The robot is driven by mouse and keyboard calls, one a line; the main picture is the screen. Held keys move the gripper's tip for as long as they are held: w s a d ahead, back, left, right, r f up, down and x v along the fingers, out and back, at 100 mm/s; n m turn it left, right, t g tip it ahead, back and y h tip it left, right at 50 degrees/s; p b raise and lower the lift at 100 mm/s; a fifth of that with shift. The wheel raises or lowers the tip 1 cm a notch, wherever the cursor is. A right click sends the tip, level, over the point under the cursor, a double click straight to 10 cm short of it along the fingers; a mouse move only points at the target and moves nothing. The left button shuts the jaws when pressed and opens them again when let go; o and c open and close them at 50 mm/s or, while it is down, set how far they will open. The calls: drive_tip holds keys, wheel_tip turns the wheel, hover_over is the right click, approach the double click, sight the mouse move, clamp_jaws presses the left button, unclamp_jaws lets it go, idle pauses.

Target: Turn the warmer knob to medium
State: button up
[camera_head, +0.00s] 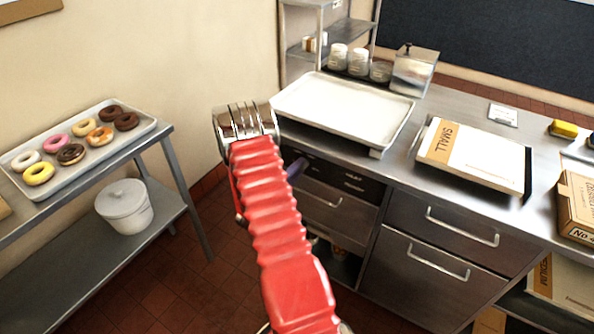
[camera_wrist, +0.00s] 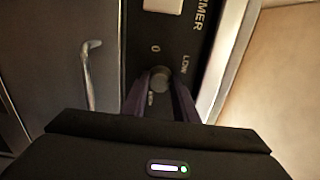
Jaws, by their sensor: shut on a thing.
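The warmer knob (camera_wrist: 160,76) is a small grey round knob on the black control panel (camera_wrist: 143,52). In the wrist view the panel shows sideways, with "0" and "LOW" printed beside the knob and a partly cut-off "WARMER" label. A further small label by the knob is too small to read. My gripper (camera_wrist: 161,92) is shut on the knob, one dark purple finger on each side of it. The knob's pointer cannot be made out. In the head view my gripper (camera_head: 296,168) reaches the left end of the panel (camera_head: 345,178); the knob is hidden there.
A white tray (camera_head: 345,104) lies on the steel counter above the panel. Drawer handles (camera_head: 322,196) stick out below the panel. A rack with donuts (camera_head: 70,153) and a white pot (camera_head: 124,205) stands at left, with open floor between.

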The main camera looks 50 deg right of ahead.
drive_tip(key=m, duration=0.5)
drive_tip(key=shift+s+d+f+m, duration=0.1)
drive_tip(key=shift+s+f+m, duration=0.05)
drive_tip(key=shift+s+m, duration=0.15)
drive_tip(key=shift+f+m, duration=0.1)
drive_tip(key=shift+m, duration=1.9)
drive_tip(key=o, duration=1.1)
drive_tip(key=shift+w, duration=0.15)
drive_tip(key=shift+c, duration=0.2)
drive_tip(key=shift+a, duration=0.2)
drive_tip(key=s+a, duration=0.1)
drive_tip(key=a, duration=1.2)
drive_tip(key=shift+a, duration=0.25)
